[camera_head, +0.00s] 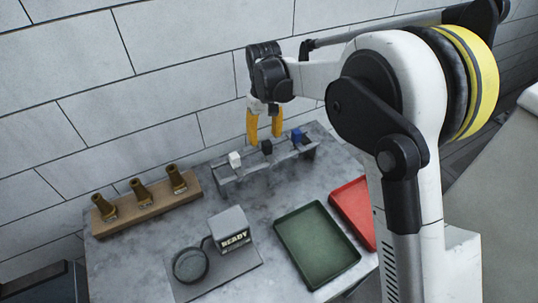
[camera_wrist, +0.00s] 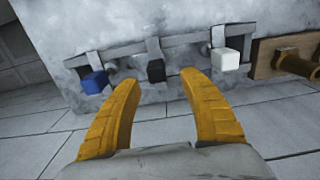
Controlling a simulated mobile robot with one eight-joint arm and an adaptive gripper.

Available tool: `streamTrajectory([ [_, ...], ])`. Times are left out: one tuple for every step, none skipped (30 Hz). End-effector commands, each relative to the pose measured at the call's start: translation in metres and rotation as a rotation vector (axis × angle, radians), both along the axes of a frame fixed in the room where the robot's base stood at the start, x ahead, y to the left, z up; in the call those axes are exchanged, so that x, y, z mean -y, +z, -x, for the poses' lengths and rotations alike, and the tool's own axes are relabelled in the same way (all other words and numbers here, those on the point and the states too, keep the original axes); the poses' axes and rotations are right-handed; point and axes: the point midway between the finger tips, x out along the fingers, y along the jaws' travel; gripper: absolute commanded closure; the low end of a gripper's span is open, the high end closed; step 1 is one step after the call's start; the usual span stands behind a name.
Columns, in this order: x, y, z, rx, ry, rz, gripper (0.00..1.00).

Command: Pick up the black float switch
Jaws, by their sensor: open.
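The black float switch (camera_head: 267,146) sits in the middle of a grey rack (camera_head: 256,178), between a white switch (camera_head: 235,159) and a blue switch (camera_head: 297,136). In the wrist view the black switch (camera_wrist: 156,70) shows just beyond and between my two yellow fingertips. My gripper (camera_head: 264,136) is open, with its fingers pointing down close to the black switch. No contact is visible, and the exact gap cannot be told. The white switch (camera_wrist: 226,59) and blue switch (camera_wrist: 95,81) lie outside my fingers in the wrist view.
A wooden block (camera_head: 150,207) with several brass fittings stands left. In front are a box marked READY (camera_head: 232,231) with a round dark dish (camera_head: 190,265), a green tray (camera_head: 316,246) and a red tray (camera_head: 354,212). A tiled wall (camera_head: 180,50) rises behind the table.

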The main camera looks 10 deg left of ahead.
Motion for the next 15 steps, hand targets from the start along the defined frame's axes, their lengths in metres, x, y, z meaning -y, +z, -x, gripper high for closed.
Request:
streamTrajectory([
  [0.000, -0.011, 0.000, 0.000, -0.001, 0.000, 0.50],
  [0.000, -0.015, 0.000, 0.000, -0.001, 0.000, 0.50],
  [0.001, -0.018, 0.000, 0.001, -0.001, -0.001, 0.50],
  [0.001, -0.020, 0.000, 0.001, -0.001, -0.001, 0.50],
  [0.001, -0.022, 0.000, 0.001, -0.001, -0.001, 0.50],
  [0.001, -0.025, 0.000, 0.001, -0.001, -0.001, 0.50],
  [0.002, -0.028, 0.001, 0.001, -0.001, -0.001, 0.50],
  [0.002, -0.031, 0.001, 0.001, -0.001, -0.001, 0.50],
  [0.003, -0.037, 0.002, 0.001, -0.002, -0.001, 0.50],
  [0.004, -0.042, 0.002, 0.001, -0.002, -0.001, 0.50],
  [0.005, -0.048, 0.002, 0.001, -0.002, -0.001, 0.50],
  [0.006, -0.055, 0.003, 0.001, -0.002, -0.001, 0.50],
  [0.006, -0.060, 0.003, 0.001, -0.002, -0.001, 0.50],
  [0.006, -0.064, 0.003, 0.001, -0.002, -0.001, 0.50],
  [0.006, -0.068, 0.003, 0.001, -0.002, -0.001, 0.50],
])
